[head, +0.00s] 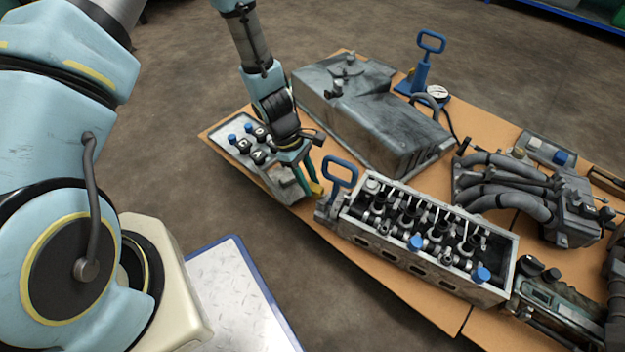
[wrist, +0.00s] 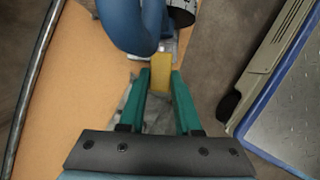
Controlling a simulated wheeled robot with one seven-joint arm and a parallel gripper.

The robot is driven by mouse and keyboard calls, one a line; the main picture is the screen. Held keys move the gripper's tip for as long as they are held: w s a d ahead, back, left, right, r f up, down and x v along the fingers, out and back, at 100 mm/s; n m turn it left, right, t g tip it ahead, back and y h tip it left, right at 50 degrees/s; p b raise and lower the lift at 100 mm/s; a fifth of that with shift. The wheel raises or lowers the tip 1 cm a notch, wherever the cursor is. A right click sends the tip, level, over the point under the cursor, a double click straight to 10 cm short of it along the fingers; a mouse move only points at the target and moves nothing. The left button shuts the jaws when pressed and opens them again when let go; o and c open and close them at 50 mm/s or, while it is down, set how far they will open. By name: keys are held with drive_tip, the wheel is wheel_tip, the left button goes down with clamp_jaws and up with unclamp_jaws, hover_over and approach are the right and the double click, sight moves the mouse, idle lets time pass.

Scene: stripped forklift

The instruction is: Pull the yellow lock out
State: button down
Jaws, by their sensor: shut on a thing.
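The yellow lock (wrist: 160,72) shows in the wrist view between the tips of my green fingers. My gripper (wrist: 160,85) is shut on it. In the head view my gripper (head: 312,187) is at the left end of the engine block, and a bit of the yellow lock (head: 316,188) shows by its fingertips. A blue handle (head: 341,172) stands just right of it; it also shows in the wrist view (wrist: 130,28), just beyond the lock. I cannot tell whether the lock is still seated.
The engine block (head: 425,240) with blue caps stands right of my gripper. A grey tank (head: 370,115) lies behind, and a panel with knobs (head: 245,145) lies left. A blue hand pump (head: 425,65) and hoses stand farther back. The tabletop's front edge is close by.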

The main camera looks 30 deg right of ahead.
drive_tip(key=c, duration=0.6)
unclamp_jaws()
drive_tip(key=shift+w+a, duration=0.1)
drive_tip(key=shift+w, duration=0.05)
drive_tip(key=p+v, duration=0.4)
drive_tip(key=v, duration=0.7)
